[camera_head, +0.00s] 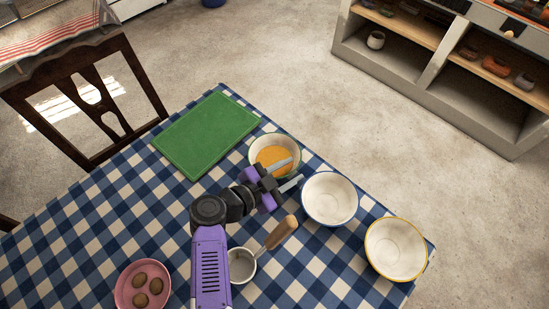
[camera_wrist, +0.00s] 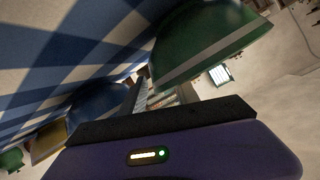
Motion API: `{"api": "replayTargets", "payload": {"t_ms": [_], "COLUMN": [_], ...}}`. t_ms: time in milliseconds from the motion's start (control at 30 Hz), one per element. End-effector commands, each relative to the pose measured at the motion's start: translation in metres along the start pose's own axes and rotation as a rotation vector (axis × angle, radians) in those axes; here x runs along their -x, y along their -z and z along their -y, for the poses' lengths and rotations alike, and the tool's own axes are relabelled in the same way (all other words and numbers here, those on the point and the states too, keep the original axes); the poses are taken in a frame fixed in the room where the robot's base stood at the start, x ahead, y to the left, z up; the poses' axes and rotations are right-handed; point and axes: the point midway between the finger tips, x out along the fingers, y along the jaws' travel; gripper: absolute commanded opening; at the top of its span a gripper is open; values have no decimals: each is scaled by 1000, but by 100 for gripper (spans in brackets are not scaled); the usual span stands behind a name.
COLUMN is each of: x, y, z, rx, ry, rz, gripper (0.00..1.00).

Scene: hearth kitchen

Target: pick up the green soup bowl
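The green soup bowl (camera_head: 294,147) stands on the checked table, pale inside with orange soup (camera_head: 273,157) in it. Its green side with a light band shows large in the wrist view (camera_wrist: 205,42). My gripper (camera_head: 296,168) is at the bowl's near right rim with its fingers apart. One finger appears over the bowl's edge, the other outside it, toward the blue-rimmed bowl. I cannot tell whether either finger touches the bowl. In the wrist view the fingers are mostly hidden behind the gripper body.
The blue-rimmed bowl (camera_head: 330,199) stands close to the right of my gripper, and a yellow-rimmed bowl (camera_head: 396,249) is farther right. A small pot (camera_head: 241,268) with a wooden handle lies below my wrist. A green board (camera_head: 206,134) and a pink bowl (camera_head: 125,289) are to the left.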

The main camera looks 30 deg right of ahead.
Motion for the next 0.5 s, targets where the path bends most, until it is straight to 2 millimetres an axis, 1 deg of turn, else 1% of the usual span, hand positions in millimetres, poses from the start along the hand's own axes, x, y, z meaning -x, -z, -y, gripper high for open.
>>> {"api": "replayTargets", "payload": {"t_ms": [33, 100, 200, 500], "x": [0, 0, 0, 0], "y": [0, 0, 0, 0], "z": [0, 0, 0, 0], "rx": [0, 0, 0, 0], "ry": [0, 0, 0, -1], "rz": [0, 0, 0, 0], "gripper": [31, 17, 0, 0]}}
